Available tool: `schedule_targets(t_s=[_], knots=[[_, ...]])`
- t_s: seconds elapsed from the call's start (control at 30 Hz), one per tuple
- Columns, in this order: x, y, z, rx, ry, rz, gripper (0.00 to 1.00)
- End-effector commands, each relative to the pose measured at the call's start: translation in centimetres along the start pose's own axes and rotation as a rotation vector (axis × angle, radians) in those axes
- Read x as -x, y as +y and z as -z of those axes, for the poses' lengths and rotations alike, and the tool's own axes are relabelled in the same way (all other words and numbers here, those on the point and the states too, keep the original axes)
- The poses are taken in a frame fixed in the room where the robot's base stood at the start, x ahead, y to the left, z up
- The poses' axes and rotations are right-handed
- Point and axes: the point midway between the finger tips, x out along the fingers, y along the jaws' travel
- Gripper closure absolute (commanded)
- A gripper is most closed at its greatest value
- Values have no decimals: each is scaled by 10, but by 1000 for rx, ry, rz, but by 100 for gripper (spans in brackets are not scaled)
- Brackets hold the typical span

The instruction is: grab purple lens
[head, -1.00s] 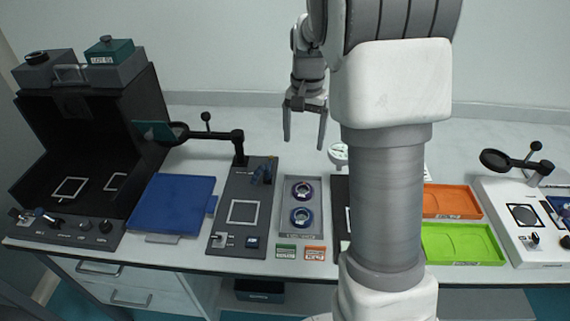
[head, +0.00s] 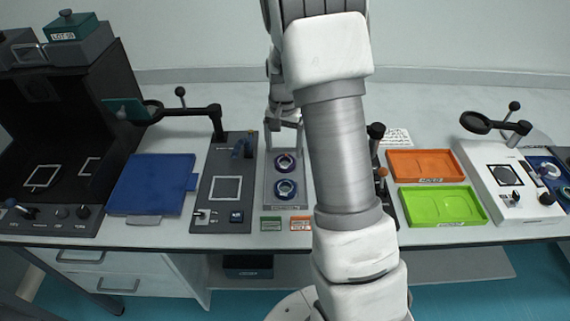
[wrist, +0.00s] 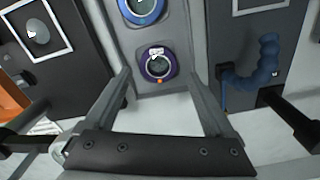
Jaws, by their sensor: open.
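The purple lens (head: 285,163) is a ring with a clear centre, in the back part of a grey tray (head: 269,201). A bluer lens (head: 286,189) sits in front of it in the same tray. My gripper (head: 284,137) is open and empty, pointing down just behind the purple lens. In the wrist view the purple lens (wrist: 158,66) shows between and slightly beyond my fingertips (wrist: 161,77), apart from both. The bluer lens (wrist: 142,8) is cut off at the top edge there.
A black panel with a blue lever (head: 242,149) stands left of the tray, with a black-armed magnifier (head: 185,113) behind it. Orange (head: 425,165) and green (head: 440,204) trays lie right. My arm hides the table right of the lens tray.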

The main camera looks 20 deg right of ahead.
Motion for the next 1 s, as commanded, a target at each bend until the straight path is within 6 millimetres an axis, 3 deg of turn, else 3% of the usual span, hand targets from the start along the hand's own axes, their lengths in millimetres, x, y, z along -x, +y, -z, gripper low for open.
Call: schedule_targets(t_s=[0.3,0.57,0.9,1.0], knots=[[-45,2,0,0,-2,-1,12],[-49,2,1,0,-1,0,12],[-49,2,1,0,0,0,71],[-48,2,1,0,0,0,84]])
